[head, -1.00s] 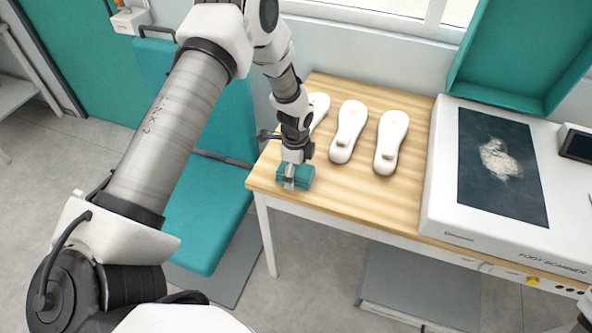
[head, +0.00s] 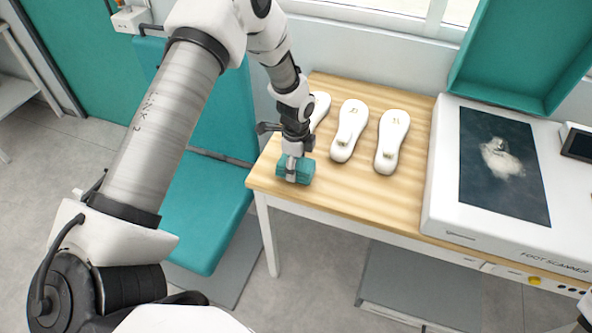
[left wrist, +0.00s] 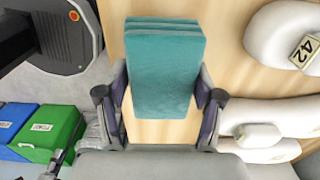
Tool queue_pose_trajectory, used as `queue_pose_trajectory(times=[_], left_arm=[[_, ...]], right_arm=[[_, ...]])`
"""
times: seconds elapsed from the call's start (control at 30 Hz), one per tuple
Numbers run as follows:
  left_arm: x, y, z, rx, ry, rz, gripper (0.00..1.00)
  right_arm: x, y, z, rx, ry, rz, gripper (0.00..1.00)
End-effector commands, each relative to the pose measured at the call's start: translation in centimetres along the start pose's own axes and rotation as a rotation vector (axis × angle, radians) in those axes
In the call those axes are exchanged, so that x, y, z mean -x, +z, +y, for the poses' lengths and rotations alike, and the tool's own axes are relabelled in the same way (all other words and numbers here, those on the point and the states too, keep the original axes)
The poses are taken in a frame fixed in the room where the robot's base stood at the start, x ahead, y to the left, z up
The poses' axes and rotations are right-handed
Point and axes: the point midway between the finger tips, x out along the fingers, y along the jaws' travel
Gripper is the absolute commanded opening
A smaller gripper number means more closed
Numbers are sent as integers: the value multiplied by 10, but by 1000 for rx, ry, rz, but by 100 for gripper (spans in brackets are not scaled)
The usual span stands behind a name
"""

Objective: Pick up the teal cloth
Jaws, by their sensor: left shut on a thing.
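The teal cloth (head: 305,171) is a folded block at the front left corner of the wooden table (head: 340,202). It also shows in the left wrist view (left wrist: 163,70), between the two fingers. My left gripper (head: 292,172) is shut on the cloth from above; in the left wrist view the gripper (left wrist: 160,100) has one finger on each side of it. I cannot tell whether the cloth is clear of the table top.
White insole forms (head: 349,131) stand on the table right of the cloth. A white foot scanner (head: 435,200) takes up the table's right part. A teal chair (head: 205,215) stands left of the table. The table's front strip is bare.

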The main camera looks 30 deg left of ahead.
Motion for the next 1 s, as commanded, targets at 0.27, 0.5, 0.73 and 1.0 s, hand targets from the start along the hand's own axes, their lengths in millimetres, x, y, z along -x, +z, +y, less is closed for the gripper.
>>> queue_pose_trajectory(times=[0.27, 0.5, 0.73, 1.0], left_arm=[[14, -20, 35, -3, 0, -1, 35], [23, -57, 101, -2, 0, -5, 35], [25, -75, 131, -1, -1, 0, 35], [28, -79, 139, 1, -2, 2, 35]], right_arm=[[-17, 0, 0, 0, 0, 0, 40], [-29, 0, 0, 0, 0, 0, 40], [-40, 0, 0, 0, 0, 0, 40], [-43, 0, 0, 0, 0, 0, 40]])
